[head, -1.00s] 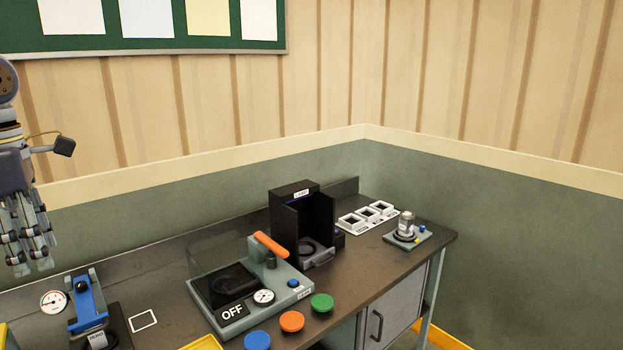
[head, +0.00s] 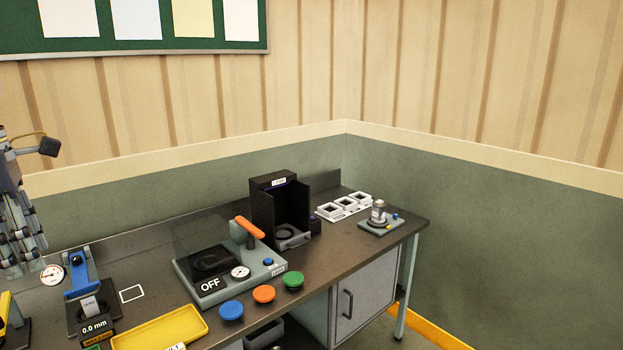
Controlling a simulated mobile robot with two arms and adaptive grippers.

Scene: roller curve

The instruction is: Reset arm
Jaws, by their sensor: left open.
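My left gripper (head: 20,245) hangs at the left edge of the head view, fingers pointing down, open and empty. It is above the left part of the bench, left of the dial gauge (head: 52,274), and touches nothing that I can see. Part of its arm is cut off by the picture edge. My right gripper is not in view.
On the bench (head: 345,235) stand a blue-handled press (head: 82,275), a yellow tray (head: 160,328), an OFF-marked machine with an orange lever (head: 249,227), blue, orange and green buttons (head: 263,294), a black box (head: 273,182), white square holders (head: 344,206) and a small fixture (head: 380,222).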

